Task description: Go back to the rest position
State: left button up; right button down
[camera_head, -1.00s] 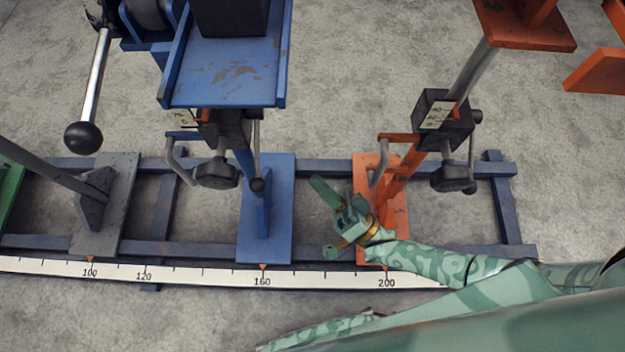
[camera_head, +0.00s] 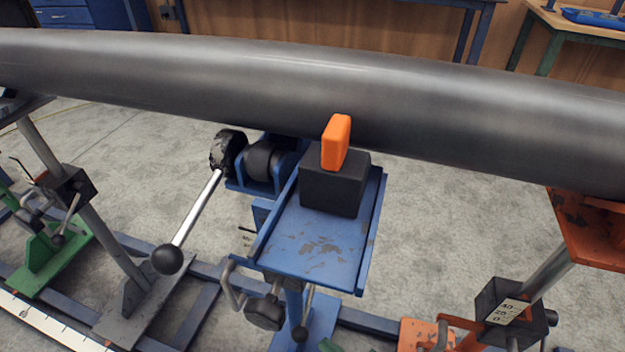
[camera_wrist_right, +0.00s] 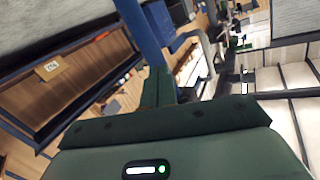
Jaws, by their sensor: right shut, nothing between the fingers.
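Only a small green tip of my right gripper (camera_head: 329,345) shows at the bottom edge of the head view, in front of the blue stand's foot. In the right wrist view its green fingers (camera_wrist_right: 158,86) are together with nothing between them. The rest of the right arm is outside the head view. My left gripper is in neither view. A long dark grey pipe (camera_head: 440,105) runs across the head view above the stands, clear of my right gripper.
A blue stand (camera_head: 315,245) carries a black block (camera_head: 335,187) with an orange piece (camera_head: 336,142) on it. A lever (camera_head: 195,222) ends in a black ball. An orange stand (camera_head: 590,235) is at right, a green one (camera_head: 48,252) at left. Grey floor (camera_head: 440,230) is open behind.

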jog(key=s+d+f+n+g+h, duration=0.1)
jog(key=s+d+f+g+h, duration=0.25)
jog(key=s+d+h, duration=0.5)
jog(key=s+d+f+n+g+h, duration=0.2)
jog(key=s+d+g+h, duration=0.3)
jog(key=s+d, duration=0.55)
pick_arm(q)
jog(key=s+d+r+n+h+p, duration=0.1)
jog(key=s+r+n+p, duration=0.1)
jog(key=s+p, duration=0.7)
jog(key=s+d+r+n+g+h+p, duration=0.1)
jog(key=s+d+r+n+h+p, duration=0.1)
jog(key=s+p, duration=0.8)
jog(key=p, duration=0.8)
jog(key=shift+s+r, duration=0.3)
pick_arm(e)
jog(key=s+d+r+m+g+y, duration=0.1)
jog(key=s+r+m+g, duration=0.1)
jog(key=s, duration=1.3)
jog(key=s+d+r+m+g+y, duration=0.1)
jog(key=s+r+m, duration=0.2)
jog(key=s, duration=1.2)
jog(key=shift+s+g, duration=0.25)
jog(key=shift+g, duration=0.1)
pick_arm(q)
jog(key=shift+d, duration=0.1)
